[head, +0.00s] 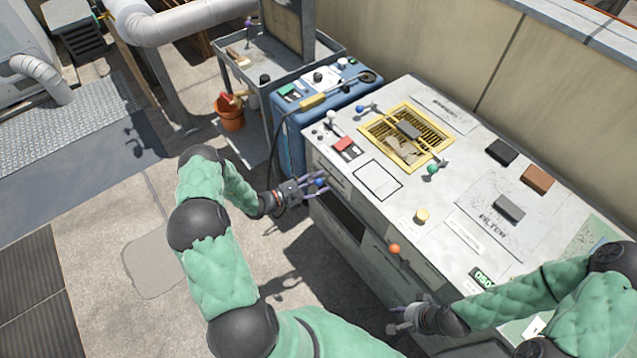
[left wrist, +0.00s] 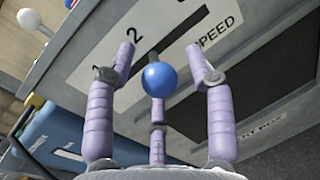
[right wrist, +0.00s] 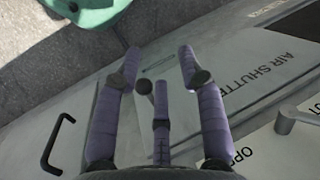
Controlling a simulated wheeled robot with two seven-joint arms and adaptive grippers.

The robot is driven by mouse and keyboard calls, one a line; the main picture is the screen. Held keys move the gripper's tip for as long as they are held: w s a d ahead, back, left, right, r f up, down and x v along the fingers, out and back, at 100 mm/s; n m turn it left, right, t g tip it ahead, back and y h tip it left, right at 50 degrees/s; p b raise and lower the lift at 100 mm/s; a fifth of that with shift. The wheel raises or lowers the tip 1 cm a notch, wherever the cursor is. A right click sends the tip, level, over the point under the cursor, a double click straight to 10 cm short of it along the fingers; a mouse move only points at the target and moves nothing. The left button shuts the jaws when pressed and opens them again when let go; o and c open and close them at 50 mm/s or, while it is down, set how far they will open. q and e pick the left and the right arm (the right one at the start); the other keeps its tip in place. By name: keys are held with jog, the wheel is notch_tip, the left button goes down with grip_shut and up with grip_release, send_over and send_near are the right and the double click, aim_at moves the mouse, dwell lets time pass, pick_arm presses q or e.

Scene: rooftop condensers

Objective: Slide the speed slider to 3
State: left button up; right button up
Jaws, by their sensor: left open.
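The speed slider's blue ball knob (head: 320,182) sticks out from the front face of the grey cabinet (head: 470,190). In the left wrist view the blue knob (left wrist: 159,79) lies between my left gripper's spread fingers, in front of a white scale plate (left wrist: 120,48) marked SPEED. A 2 is readable just left of the knob; the other numerals are partly hidden by the fingers. My left gripper (head: 309,186) is open around the knob, with no clear contact. My right gripper (head: 402,318) is open and empty beside the cabinet's front; its spread fingers show in the right wrist view (right wrist: 158,75).
The cabinet top carries a yellow-framed grate (head: 405,137), a green knob (head: 433,169) and loose blocks. An orange knob (head: 394,248) sits on its front edge. The right wrist view shows an AIR SHUTTER label (right wrist: 283,62) and a black handle (right wrist: 55,145). A blue unit (head: 290,130) stands behind.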

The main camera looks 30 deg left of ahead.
pick_arm(q)
jog(key=shift+c, duration=0.3)
grip_shut()
jog(key=d, duration=0.2)
jog(key=s+d+p, duration=0.1)
jog(key=d, duration=0.1)
jog(key=s+d+p, duration=0.1)
jog(key=d, duration=0.1)
jog(key=shift+s, duration=0.2)
jog(key=shift+s+d+f, duration=0.1)
jog(key=shift+o, duration=0.3)
grip_release()
jog(key=v, duration=1.2)
